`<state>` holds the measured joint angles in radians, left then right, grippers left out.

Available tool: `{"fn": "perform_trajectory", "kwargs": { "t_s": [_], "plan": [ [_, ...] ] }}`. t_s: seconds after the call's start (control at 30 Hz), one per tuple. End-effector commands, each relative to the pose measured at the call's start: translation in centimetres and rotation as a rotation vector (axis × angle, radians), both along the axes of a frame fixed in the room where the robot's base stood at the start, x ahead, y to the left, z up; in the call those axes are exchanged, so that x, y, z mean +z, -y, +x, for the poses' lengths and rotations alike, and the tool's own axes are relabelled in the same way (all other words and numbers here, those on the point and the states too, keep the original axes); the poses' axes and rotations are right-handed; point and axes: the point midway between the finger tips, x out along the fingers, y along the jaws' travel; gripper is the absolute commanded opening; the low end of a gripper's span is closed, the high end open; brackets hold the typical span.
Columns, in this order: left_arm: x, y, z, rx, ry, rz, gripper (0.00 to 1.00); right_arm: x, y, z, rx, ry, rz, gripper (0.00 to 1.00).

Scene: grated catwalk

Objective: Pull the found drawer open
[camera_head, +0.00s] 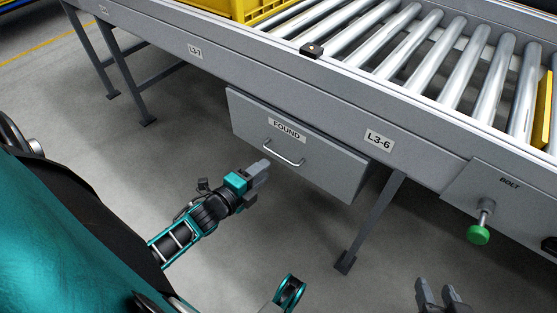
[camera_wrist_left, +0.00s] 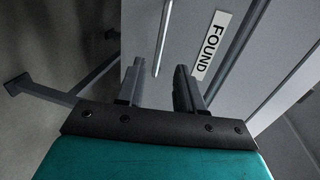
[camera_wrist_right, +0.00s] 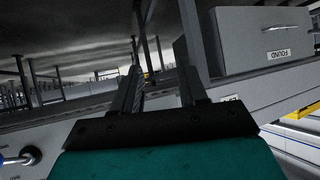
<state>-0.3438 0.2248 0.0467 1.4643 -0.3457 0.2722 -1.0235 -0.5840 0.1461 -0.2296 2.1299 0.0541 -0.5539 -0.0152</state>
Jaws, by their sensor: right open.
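The found drawer (camera_head: 325,160) is a grey box under the conveyor, labelled FOUND, with a silver bar handle (camera_head: 283,155). No clear gap shows behind its front. My left gripper (camera_head: 262,168) is just short of the handle, to its lower left. In the left wrist view its fingers (camera_wrist_left: 158,76) are apart, with the handle (camera_wrist_left: 162,38) ahead, between their lines, and nothing held. The drawer also shows in the right wrist view (camera_wrist_right: 245,25). My right gripper (camera_head: 438,287) is open and empty, low at the right, away from the drawer.
The conveyor's roller bed (camera_head: 400,45) and its side rail, with an L3-6 label (camera_head: 379,141), run above the drawer. A support leg (camera_head: 372,222) stands right of the drawer. A green bolt knob (camera_head: 478,234) sticks out further right. The floor before the drawer is clear.

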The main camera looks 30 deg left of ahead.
Motion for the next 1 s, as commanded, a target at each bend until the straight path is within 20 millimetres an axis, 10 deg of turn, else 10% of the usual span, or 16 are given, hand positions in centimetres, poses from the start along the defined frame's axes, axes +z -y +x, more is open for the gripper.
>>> {"fn": "perform_trajectory", "kwargs": {
  "t_s": [0.4, 0.8, 1.0],
  "plan": [
    [-1.6, 0.5, 6.6, 0.0, 0.0, -0.002, 0.37, -0.9, -0.9, 0.4, 0.01, 0.001, 0.019, 0.43],
    [-1.6, 0.6, 7.2, 0.0, -0.001, -0.002, 0.36, -0.6, -0.9, 0.8, 0.011, 0.009, 0.02, 0.43],
    [-1.6, 0.6, 7.2, 0.001, -0.001, -0.003, 0.17, -0.6, -0.8, 0.8, 0.011, 0.01, 0.018, 0.43]
  ]
}}
